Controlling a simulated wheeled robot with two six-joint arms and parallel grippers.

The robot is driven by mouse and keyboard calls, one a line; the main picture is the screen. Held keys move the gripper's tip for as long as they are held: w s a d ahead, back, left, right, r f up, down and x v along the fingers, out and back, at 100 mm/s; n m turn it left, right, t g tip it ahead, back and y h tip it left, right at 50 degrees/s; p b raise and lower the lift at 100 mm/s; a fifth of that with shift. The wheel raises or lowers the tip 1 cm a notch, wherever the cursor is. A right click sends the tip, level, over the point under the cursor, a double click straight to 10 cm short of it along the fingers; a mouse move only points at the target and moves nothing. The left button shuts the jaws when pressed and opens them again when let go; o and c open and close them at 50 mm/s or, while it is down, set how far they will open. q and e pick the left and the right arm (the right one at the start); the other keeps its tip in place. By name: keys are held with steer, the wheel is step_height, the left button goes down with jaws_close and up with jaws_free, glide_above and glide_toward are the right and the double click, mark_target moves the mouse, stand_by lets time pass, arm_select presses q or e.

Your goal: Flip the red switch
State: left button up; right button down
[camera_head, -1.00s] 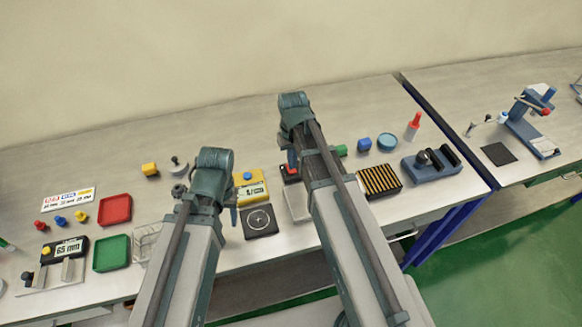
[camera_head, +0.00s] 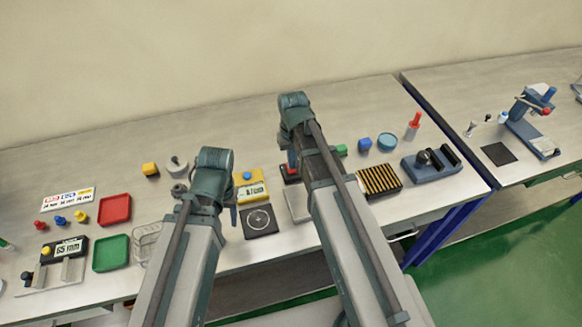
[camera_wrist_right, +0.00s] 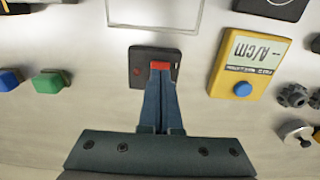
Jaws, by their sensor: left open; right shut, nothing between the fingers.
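The red switch (camera_wrist_right: 160,66) sits on a small black box on the bench in the right wrist view. My right gripper (camera_wrist_right: 159,76) is shut and empty, its fingertips right at the switch's near edge; I cannot tell whether they touch it. In the head view, the black switch box (camera_head: 291,179) is partly hidden by my right arm, and my right gripper (camera_head: 291,160) points down at it. My left gripper (camera_head: 233,212) is open and empty, near the yellow meter (camera_head: 254,183), its fingers mostly hidden by its wrist.
The yellow meter also stands right of the switch in the right wrist view (camera_wrist_right: 255,50). A blue block (camera_wrist_right: 9,79) and a green block (camera_wrist_right: 48,82) lie left. A black plate with a circle mark (camera_head: 259,223) lies near my left gripper. Red (camera_head: 115,210) and green trays (camera_head: 111,253) stand further left.

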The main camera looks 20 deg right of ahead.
arm_select(q)
steer(key=shift+f+b, duration=0.85)
steer(key=shift+f, duration=0.05)
arm_select(e)
steer(key=shift+f, duration=0.85)
arm_select(q)
steer(key=shift+r, duration=0.15)
arm_select(e)
steer(key=shift+r, duration=0.15)
step_height(320, 180, up, 7)
steer(key=p, duration=0.7)
arm_select(q)
step_height(320, 180, up, 7)
